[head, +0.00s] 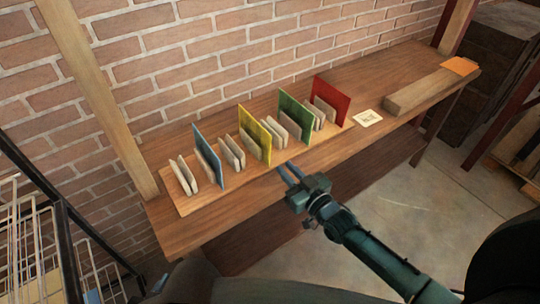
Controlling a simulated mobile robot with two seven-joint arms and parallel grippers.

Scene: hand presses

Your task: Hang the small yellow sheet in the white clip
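A yellow sheet (254,135) stands upright among pale whitish plates on a long wooden board, at the middle of the bench. Pairs of whitish plates, such as the one at the left end (187,175), stand along the board; I cannot tell which is the white clip. My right gripper (285,168) is at the board's front edge, below and right of the yellow sheet. Its two fingers are apart with nothing seen between them. My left gripper is not in view.
Blue (207,157), green (293,117) and red (331,99) sheets stand along the same board (192,206). A small white card (367,118) lies right of it, before the wooden beam (420,93). A brick wall is behind; a wire rack (35,250) is at lower left.

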